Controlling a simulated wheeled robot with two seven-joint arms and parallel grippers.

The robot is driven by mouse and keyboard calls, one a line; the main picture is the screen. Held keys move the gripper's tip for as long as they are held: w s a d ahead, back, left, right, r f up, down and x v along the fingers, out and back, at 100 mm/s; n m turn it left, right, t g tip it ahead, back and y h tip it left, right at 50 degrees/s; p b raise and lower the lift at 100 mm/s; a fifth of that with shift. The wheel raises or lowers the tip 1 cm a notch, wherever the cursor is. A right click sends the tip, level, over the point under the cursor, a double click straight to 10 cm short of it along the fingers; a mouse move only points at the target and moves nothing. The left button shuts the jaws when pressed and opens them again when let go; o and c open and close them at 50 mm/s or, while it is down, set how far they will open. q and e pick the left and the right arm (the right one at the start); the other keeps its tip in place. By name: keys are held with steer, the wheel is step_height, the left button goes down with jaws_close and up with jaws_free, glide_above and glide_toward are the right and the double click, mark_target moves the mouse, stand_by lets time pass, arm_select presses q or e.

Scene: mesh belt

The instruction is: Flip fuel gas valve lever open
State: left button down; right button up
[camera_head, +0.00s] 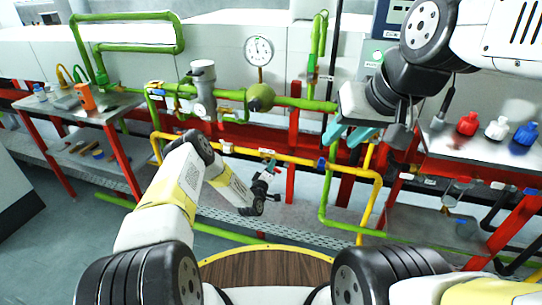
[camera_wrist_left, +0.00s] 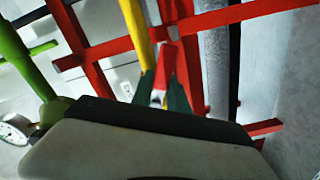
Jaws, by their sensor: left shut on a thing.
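The red valve lever (camera_wrist_left: 166,65) shows in the left wrist view between the two teal fingertips of my left gripper (camera_wrist_left: 161,92). The gripper is shut on it. The yellow gas pipe (camera_wrist_left: 134,22) runs close behind the lever. In the head view my left gripper (camera_head: 271,175) is just below the horizontal yellow pipe (camera_head: 225,147), and the lever is too small and covered there to tell its exact angle. My right gripper (camera_head: 348,135) has its teal fingers apart, holds nothing visible and hangs in front of the green pipe at the right.
Green pipes with a gauge (camera_head: 259,50) and a grey valve body (camera_head: 203,88) run above the yellow pipe. Red frame posts (camera_head: 293,130) stand close behind. A left bench (camera_head: 75,112) holds tools; red, white and blue bottles stand on the right bench.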

arm_select(q)
steer(key=n, duration=0.3)
steer(key=shift+s+d+r, duration=0.1)
steer(key=shift+d+r, duration=0.05)
steer(key=shift+r, duration=0.2)
steer(key=shift+r+n, duration=0.25)
steer(key=shift+n, duration=1.05)
steer(key=c, duration=1.3)
jaws_free()
steer(key=shift+r, duration=0.1)
steer(key=v, duration=0.8)
steer(key=shift+r, duration=0.15)
